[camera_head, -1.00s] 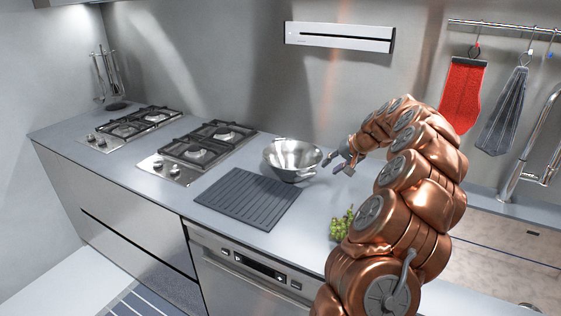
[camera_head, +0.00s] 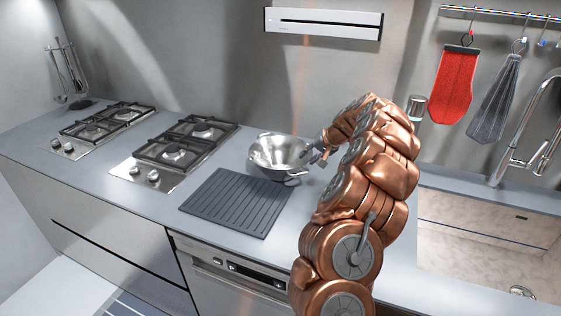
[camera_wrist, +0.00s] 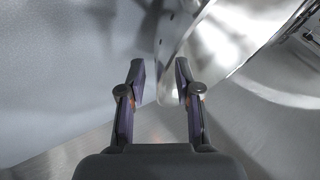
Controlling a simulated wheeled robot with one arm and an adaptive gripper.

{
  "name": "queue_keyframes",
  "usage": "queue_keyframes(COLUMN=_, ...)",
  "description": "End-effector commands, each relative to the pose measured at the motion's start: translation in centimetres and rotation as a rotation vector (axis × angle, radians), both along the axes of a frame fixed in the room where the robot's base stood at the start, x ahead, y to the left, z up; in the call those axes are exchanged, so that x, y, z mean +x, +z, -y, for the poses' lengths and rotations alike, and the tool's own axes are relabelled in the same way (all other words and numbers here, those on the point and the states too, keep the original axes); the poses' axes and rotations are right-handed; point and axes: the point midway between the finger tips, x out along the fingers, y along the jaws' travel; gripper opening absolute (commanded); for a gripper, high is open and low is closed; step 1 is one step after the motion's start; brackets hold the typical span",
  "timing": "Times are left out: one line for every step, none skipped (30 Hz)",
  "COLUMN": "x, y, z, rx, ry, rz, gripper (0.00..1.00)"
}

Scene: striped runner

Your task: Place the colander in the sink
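The colander (camera_head: 278,152), a shiny metal bowl with side handles, stands upright on the grey counter beside the drying mat. It also shows close up in the wrist view (camera_wrist: 222,42), where its wall and rim fill the upper right. My gripper (camera_head: 319,156) is at the colander's right side, partly hidden by my arm in the head view. In the wrist view my gripper (camera_wrist: 161,82) is open, and the colander's edge lies ahead, between the lines of the two fingers. I cannot tell whether they touch it. The sink (camera_head: 470,246) is at the right, its basin partly behind my arm.
A dark ribbed mat (camera_head: 232,203) lies left of the colander. Two gas hobs (camera_head: 186,146) are farther left. A tall faucet (camera_head: 518,130) stands behind the sink, with a red mitt (camera_head: 454,85) and a grey cloth (camera_head: 495,98) hanging above.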

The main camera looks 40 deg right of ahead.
Motion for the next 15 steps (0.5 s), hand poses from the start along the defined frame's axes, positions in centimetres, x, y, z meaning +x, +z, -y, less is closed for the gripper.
queue_keyframes(x=0.3, y=-0.3, z=-0.2, rx=0.002, ry=0.001, rz=-0.005, gripper=0.33)
queue_keyframes(x=0.5, y=-0.6, z=-0.2, rx=0.003, ry=0.002, rz=-0.005, gripper=0.33)
queue_keyframes(x=0.8, y=-1.0, z=-0.3, rx=0.003, ry=0.002, rz=-0.005, gripper=0.33)
queue_keyframes(x=1.1, y=-1.4, z=-0.3, rx=0.003, ry=0.002, rz=-0.005, gripper=0.33)
queue_keyframes(x=1.3, y=-1.6, z=-0.4, rx=0.003, ry=0.002, rz=-0.003, gripper=0.33)
queue_keyframes(x=1.5, y=-1.9, z=-0.4, rx=0.002, ry=0.001, rz=-0.003, gripper=0.33)
queue_keyframes(x=1.7, y=-2.1, z=-0.4, rx=0.002, ry=0.002, rz=-0.003, gripper=0.33)
queue_keyframes(x=1.8, y=-2.3, z=-0.4, rx=0.001, ry=0.001, rz=-0.003, gripper=0.33)
queue_keyframes(x=1.9, y=-2.5, z=-0.4, rx=0.001, ry=0.001, rz=-0.002, gripper=0.33)
queue_keyframes(x=1.9, y=-2.7, z=-0.3, rx=0.001, ry=-0.001, rz=-0.002, gripper=0.33)
queue_keyframes(x=2.0, y=-2.7, z=-0.3, rx=0.001, ry=-0.001, rz=-0.002, gripper=0.33)
queue_keyframes(x=2.0, y=-2.8, z=-0.3, rx=0.0, ry=-0.001, rz=-0.001, gripper=0.33)
queue_keyframes(x=2.0, y=-2.8, z=-0.3, rx=0.0, ry=-0.001, rz=-0.001, gripper=0.33)
queue_keyframes(x=2.0, y=-2.8, z=-0.3, rx=0.0, ry=-0.001, rz=-0.001, gripper=0.33)
queue_keyframes(x=2.0, y=-2.8, z=-0.3, rx=0.0, ry=-0.001, rz=-0.001, gripper=0.33)
